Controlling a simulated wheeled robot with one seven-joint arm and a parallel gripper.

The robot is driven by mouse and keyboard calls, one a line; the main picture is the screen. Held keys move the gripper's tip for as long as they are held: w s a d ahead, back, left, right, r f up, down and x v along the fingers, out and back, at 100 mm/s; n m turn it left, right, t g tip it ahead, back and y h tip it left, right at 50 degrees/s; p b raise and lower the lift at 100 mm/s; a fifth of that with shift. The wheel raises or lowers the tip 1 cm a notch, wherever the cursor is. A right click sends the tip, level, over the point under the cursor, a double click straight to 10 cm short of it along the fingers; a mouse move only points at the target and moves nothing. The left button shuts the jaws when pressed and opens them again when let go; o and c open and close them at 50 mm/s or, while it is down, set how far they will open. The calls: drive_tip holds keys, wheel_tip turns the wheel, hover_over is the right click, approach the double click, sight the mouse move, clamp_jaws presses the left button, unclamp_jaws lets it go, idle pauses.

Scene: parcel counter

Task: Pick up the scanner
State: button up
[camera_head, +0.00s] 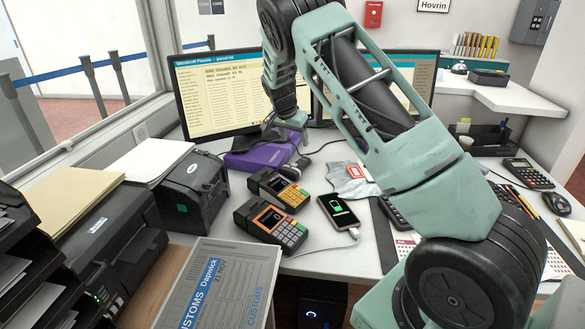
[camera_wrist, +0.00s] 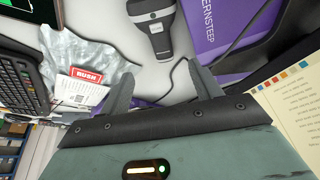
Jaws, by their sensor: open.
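The scanner (camera_wrist: 152,22) is a grey and black handheld device with a cable. It lies on the white counter in the wrist view, beyond my fingertips and between a crumpled bag and a purple box. In the head view the scanner (camera_head: 294,169) shows small, beside the purple box and behind the card terminals. My gripper (camera_wrist: 163,85) is open and empty, with its fingers apart and the cable passing near the right finger. In the head view my gripper (camera_head: 287,132) hangs above the purple box, and the scanner is nearer the camera.
The purple box (camera_head: 259,154) lies in front of the monitors (camera_head: 221,93). Card terminals (camera_head: 271,222) and a charging phone (camera_head: 338,211) are nearer the camera. A crumpled plastic bag (camera_wrist: 92,62) with a RUSH label lies left of the scanner. A label printer (camera_head: 192,188) stands left.

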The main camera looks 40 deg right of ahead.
sight(300, 162)
drive_tip(key=p+x, duration=0.1)
drive_tip(key=x, duration=1.2)
drive_tip(key=c, duration=1.2)
